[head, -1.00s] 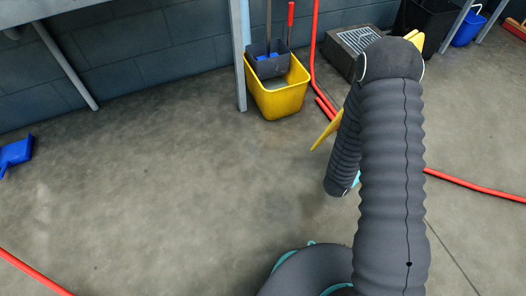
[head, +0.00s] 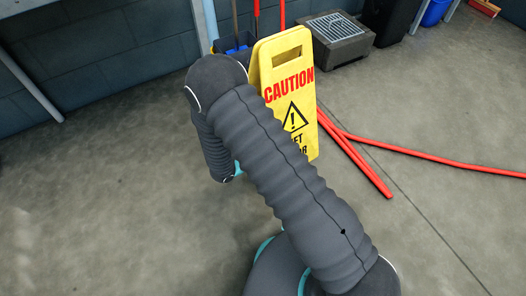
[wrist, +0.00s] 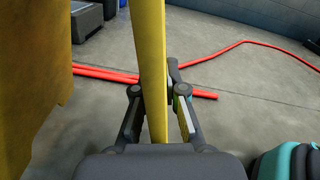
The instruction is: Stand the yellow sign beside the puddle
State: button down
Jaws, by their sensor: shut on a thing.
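The yellow caution sign (head: 288,72) shows its printed face in the head view, roughly upright, with its lower part hidden behind my arm. In the wrist view one panel of the sign (wrist: 153,60) stands edge-on between my fingers. A broad yellow surface (wrist: 30,80) at the left looks like its other panel. My gripper (wrist: 160,98) is shut on the panel. In the head view my arm hides the gripper. I cannot tell whether the sign touches the floor. I cannot make out a clear puddle outline.
Red hoses (head: 365,165) lie on the floor right of the sign. A grated grey block (head: 338,38) and a dark bin (head: 392,18) stand at the back. A mop bucket (head: 230,46) is partly hidden behind the sign. The floor at left is bare.

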jog(key=shift+m+g+h, duration=0.4)
jog(key=shift+m+g, duration=0.1)
jog(key=s+a+f, duration=0.2)
jog(key=s+a, duration=0.1)
jog(key=shift+w+a+f+b, duration=0.15)
jog(key=shift+a+b, duration=0.05)
jog(key=shift+b, duration=0.1)
jog(key=w+a+f+b, duration=0.2)
jog(key=w+a+f, duration=0.1)
jog(key=w+f, duration=0.7)
jog(key=shift+w+a+f, duration=0.15)
jog(key=shift+w+f, duration=0.1)
jog(key=shift+w, duration=0.1)
jog(key=shift+f, duration=0.25)
jog(key=c, duration=1.2)
grip_release()
jog(key=shift+c, duration=0.2)
jog(key=shift+r, duration=0.1)
